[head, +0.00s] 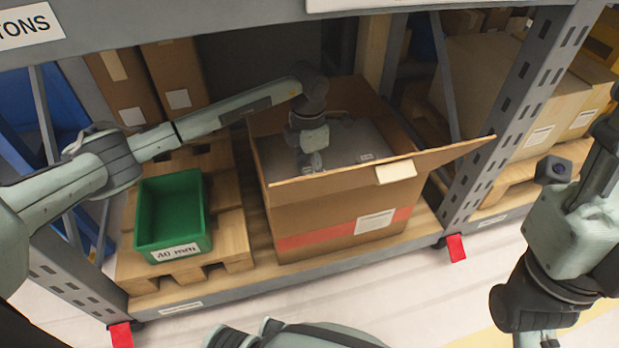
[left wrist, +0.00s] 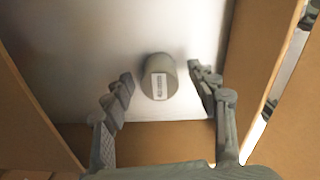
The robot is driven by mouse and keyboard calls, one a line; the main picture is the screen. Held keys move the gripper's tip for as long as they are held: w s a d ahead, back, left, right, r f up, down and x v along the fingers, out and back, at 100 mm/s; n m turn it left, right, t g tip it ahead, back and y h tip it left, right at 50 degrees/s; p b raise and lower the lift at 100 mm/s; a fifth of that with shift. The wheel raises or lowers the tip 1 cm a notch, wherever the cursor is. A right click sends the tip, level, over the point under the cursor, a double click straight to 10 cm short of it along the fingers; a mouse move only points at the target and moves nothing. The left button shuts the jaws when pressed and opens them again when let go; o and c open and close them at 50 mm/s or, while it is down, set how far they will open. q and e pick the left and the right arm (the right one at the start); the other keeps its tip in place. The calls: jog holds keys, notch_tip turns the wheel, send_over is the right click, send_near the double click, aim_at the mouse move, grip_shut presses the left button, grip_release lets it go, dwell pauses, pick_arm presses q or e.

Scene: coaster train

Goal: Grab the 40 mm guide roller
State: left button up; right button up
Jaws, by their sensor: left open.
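A grey cylindrical roller (left wrist: 158,76) with a white label lies in the cardboard box (head: 330,215), on a smooth grey surface; the label is too small to read. My left gripper (head: 314,160) reaches down into the box. In the left wrist view my left gripper (left wrist: 161,88) is open, with one finger on each side of the roller and a gap on both sides. I cannot tell how far above the surface the fingertips are. The roller is not clearly visible in the head view. Only part of my right gripper (head: 550,340) shows, at the bottom right edge.
A green bin (head: 172,215) labelled 40 mm stands empty on a wooden pallet (head: 225,262) left of the box. The box's flap (head: 455,155) sticks out to the right. A grey shelf beam runs above, with uprights on both sides. Floor is clear in front.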

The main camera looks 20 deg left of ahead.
pick_arm(q)
jog(key=shift+r, duration=0.1)
jog(key=c, duration=1.3)
